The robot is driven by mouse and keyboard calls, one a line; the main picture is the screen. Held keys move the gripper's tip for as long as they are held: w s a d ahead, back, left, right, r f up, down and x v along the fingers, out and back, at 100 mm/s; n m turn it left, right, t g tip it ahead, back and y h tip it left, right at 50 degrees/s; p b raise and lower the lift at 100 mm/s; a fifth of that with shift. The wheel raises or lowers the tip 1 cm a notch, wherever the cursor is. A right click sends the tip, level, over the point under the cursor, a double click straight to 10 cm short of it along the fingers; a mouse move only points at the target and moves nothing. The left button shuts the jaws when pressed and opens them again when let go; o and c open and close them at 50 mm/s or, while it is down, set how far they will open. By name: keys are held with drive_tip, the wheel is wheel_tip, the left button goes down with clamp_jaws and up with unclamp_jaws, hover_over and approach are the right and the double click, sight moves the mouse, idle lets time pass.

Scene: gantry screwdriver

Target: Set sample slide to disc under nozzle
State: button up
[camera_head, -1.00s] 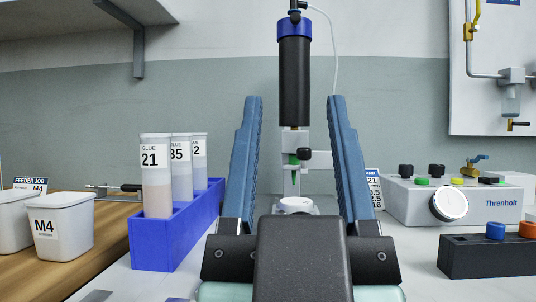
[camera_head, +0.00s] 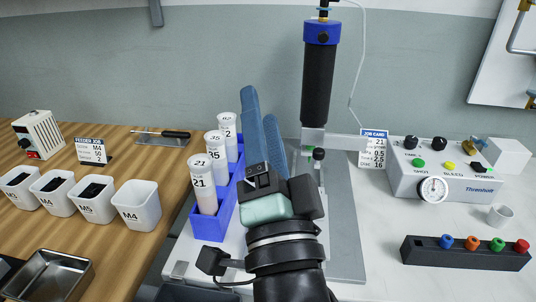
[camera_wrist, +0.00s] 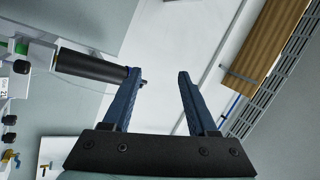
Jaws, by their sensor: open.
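The dispenser's black barrel with a blue cap (camera_head: 319,85) stands upright on a grey stand (camera_head: 343,230), right of my gripper in the head view. A green part (camera_head: 307,149) shows below the barrel; the nozzle tip cannot be made out. The disc under it is hidden, apparently behind my gripper and arm. No sample slide can be made out. My gripper (camera_head: 258,102) is open and empty, with blue fingers pointing up and away. In the wrist view its fingers (camera_wrist: 158,72) are apart with nothing between them, and the barrel (camera_wrist: 92,65) lies sideways beside the left finger.
A blue rack (camera_head: 212,226) with glue tubes stands close left of my gripper. White bins (camera_head: 138,207) and a metal tray (camera_head: 50,275) are on the wooden bench at left. A control box (camera_head: 445,180) and a black holder (camera_head: 465,253) with coloured caps are at right.

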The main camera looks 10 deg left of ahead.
drive_tip(key=s+d+f+m+g+h+p, duration=0.1)
drive_tip(key=s+f+m+g+p, duration=0.3)
drive_tip(key=f+m, duration=0.7)
drive_tip(key=s+d+f+m+g+p, duration=0.15)
drive_tip(key=f+m+p, duration=0.35)
drive_tip(key=f+m, duration=0.55)
drive_tip(key=shift+m+t, duration=0.35)
drive_tip(key=shift+m, duration=0.6)
drive_tip(key=x, duration=0.4)
drive_tip(key=r+p+x, duration=0.1)
drive_tip(key=x, duration=0.7)
drive_tip(key=shift+a+r+p, duration=0.3)
drive_tip(key=shift+a, duration=0.1)
drive_tip(key=shift+s, duration=0.1)
clamp_jaws()
